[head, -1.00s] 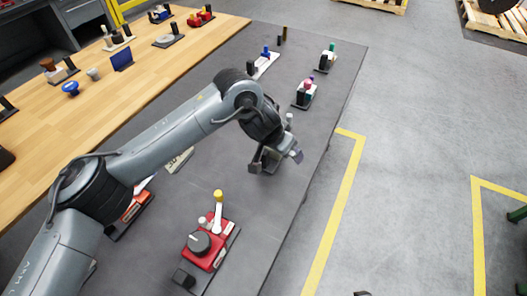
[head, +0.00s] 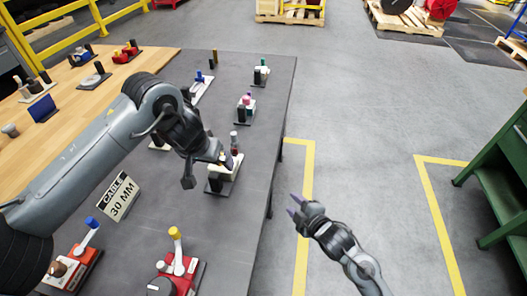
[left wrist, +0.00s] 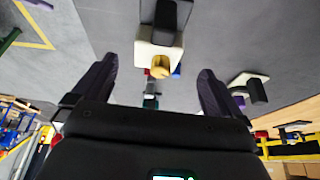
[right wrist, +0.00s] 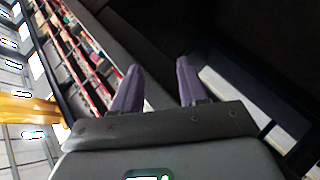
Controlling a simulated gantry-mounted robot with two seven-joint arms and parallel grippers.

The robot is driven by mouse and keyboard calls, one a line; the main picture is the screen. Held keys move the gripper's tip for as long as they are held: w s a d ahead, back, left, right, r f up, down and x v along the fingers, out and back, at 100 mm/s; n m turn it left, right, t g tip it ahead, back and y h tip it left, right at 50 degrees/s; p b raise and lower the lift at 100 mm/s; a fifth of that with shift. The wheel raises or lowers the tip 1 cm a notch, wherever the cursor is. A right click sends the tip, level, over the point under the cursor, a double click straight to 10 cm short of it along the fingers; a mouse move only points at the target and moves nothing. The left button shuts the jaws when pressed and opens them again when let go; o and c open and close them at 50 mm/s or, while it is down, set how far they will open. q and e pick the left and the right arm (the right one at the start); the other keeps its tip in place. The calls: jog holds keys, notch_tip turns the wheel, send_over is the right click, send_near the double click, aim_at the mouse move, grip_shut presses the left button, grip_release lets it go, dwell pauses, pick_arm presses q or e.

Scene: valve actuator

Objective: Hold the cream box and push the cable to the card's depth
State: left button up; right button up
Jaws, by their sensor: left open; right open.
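The cream box (left wrist: 146,56) shows in the left wrist view with a black block (left wrist: 166,22) and an orange-yellow round end (left wrist: 160,68); I cannot tell whether this is the cable. In the head view its unit is partly hidden by my left gripper (head: 208,169). That gripper is open, with its fingers (left wrist: 155,85) apart and nothing between them. My right gripper (head: 298,206) is open and empty, out past the table's right edge, above the floor.
Red units with a yellow-tipped lever (head: 176,250) and a blue-tipped lever (head: 89,238) stand at the near end of the grey table (head: 235,235). Other small units (head: 245,105) stand farther back. A green bench (head: 500,190) is at the right. The floor between is clear.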

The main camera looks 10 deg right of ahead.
aim_at(219, 170)
jog(key=w+r+n+t+y, duration=0.3)
jog(key=w+r+n+y, duration=0.1)
jog(key=w+r+n, duration=0.6)
pick_arm(q)
jog(key=shift+d, duration=0.1)
pick_arm(e)
jog(key=w+a+n+g+y, duration=0.1)
jog(key=w+a+y, duration=0.1)
jog(key=w+a+n+y, duration=0.1)
jog(key=w+a+y, duration=0.1)
jog(key=a, duration=0.1)
jog(key=shift+w+a+r+g+y, duration=0.1)
jog(key=shift+w+a+g+y, duration=0.15)
jog(key=shift+g+y, duration=0.15)
pick_arm(q)
jog(key=shift+f, duration=0.1)
pick_arm(e)
jog(key=shift+w+a+g+y, duration=0.2)
jog(key=shift+a+g+y, duration=0.1)
jog(key=shift+a+y, duration=0.15)
pick_arm(q)
jog(key=shift+w+d+f, duration=0.15)
jog(key=shift+w+f, duration=0.05)
jog(key=shift+f, duration=0.35)
pick_arm(e)
jog(key=shift+a+n, duration=0.2)
jog(key=shift+n, duration=0.1)
pick_arm(q)
jog(key=shift+x, duration=4.75)
